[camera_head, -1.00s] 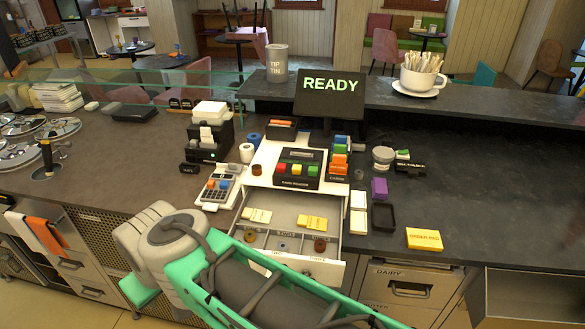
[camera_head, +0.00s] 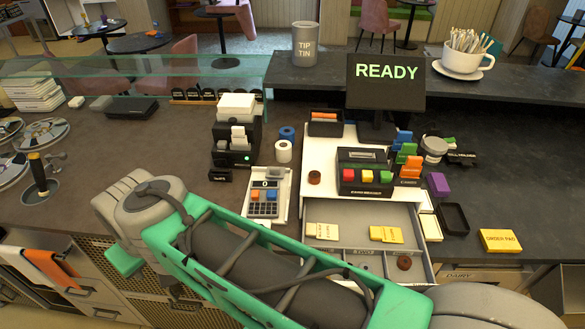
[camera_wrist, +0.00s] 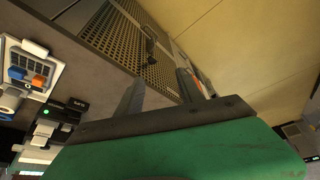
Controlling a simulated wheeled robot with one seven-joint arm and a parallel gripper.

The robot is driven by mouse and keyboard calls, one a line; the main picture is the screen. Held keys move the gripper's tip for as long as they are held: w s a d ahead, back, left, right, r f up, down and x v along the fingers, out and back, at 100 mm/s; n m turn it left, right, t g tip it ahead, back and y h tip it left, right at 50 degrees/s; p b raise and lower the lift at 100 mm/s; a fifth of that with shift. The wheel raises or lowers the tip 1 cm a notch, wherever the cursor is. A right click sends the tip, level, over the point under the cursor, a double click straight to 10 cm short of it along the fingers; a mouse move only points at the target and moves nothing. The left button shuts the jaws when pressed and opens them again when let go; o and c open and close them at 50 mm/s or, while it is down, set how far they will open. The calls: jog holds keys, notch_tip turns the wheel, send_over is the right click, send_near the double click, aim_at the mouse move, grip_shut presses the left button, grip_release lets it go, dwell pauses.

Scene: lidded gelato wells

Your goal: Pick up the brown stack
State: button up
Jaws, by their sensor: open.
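A small brown round stack (camera_head: 404,262) sits in a front compartment of the open cash drawer (camera_head: 432,272). Another small brown round piece (camera_head: 315,177) sits on the white surface left of the button box. I cannot tell from these views how many pieces each holds. My gripper (camera_wrist: 158,88) shows in the wrist view with its two fingers apart and nothing between them. It points at the cabinet fronts and floor, away from both brown pieces.
Yellow notes (camera_head: 386,234) and pale notes (camera_head: 322,231) lie in the drawer's back compartments. The READY screen (camera_head: 386,83) stands behind.

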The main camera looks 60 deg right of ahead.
jog(key=shift+o, duration=0.8)
jog(key=w+d+m+h+b, duration=0.1)
jog(key=d+m, duration=0.1)
jog(key=d, duration=0.4)
jog(key=w+d+r+m+g+h+b, duration=0.1)
jog(key=d+m+b, duration=0.1)
jog(key=d, duration=0.4)
jog(key=shift+w+d+r+m+h, duration=0.2)
jog(key=shift+d+m+h, duration=0.1)
jog(key=shift+m, duration=0.4)
jog(key=m+g+h+b, duration=0.1)
jog(key=m+g+b, duration=0.4)
jog(key=m, duration=1)
send_near(315, 174)
jog(key=f, duration=0.2)
jog(key=shift+m, duration=0.3)
jog(key=x, duration=0.2)
jog(key=b+x, duration=0.1)
jog(key=x, duration=0.1)
jog(key=b+x, duration=0.1)
jog(key=x, duration=0.1)
jog(key=shift+s+d+f, duration=0.15)
jog(key=shift+d+f, duration=0.05)
jog(key=shift+d, duration=0.2)
jog(key=shift+h, duration=0.3)
grip_shut()
